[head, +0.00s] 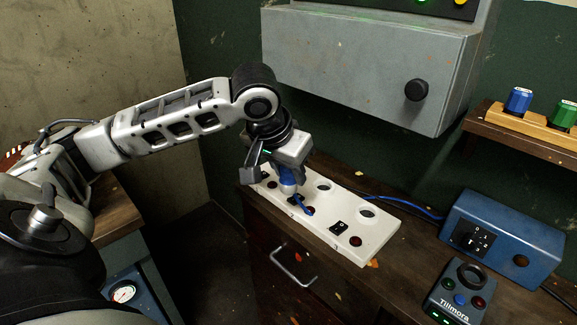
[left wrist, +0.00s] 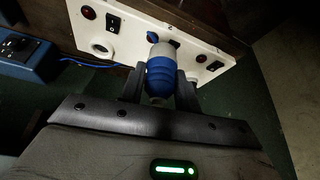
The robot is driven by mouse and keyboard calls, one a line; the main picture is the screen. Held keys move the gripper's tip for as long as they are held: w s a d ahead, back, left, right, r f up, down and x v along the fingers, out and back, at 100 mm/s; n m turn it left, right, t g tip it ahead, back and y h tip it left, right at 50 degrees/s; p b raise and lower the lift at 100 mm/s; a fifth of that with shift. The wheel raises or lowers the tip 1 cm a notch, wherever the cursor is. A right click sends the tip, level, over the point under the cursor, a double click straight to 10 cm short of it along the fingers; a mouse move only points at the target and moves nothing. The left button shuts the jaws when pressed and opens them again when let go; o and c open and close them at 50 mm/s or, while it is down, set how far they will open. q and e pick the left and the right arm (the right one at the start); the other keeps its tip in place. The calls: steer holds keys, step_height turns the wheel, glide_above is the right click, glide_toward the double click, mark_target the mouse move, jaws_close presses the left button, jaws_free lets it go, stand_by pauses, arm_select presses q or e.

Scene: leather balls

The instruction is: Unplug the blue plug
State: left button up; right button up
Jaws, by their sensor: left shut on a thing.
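The white socket strip (head: 380,240) lies along the wooden bench, with round sockets, black switches and dark red lights. The blue plug (head: 288,174) stands upright at the strip's middle-left part, its pale lower end at the strip's top. My left gripper (head: 284,176) reaches down from above and is shut on the plug. In the left wrist view the blue ribbed plug (left wrist: 160,75) sits between my two dark fingers, in front of the strip (left wrist: 135,20). Whether its end is seated in a socket is hidden. My right gripper is not in view.
A grey wall cabinet (head: 365,65) hangs behind. A shelf at right holds blue (head: 518,100) and green (head: 564,114) objects in a wooden rack.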

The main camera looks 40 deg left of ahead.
mark_target(288, 187)
arm_select(q)
steer(key=shift+f+b, duration=0.85)
steer(key=shift+f, duration=1.15)
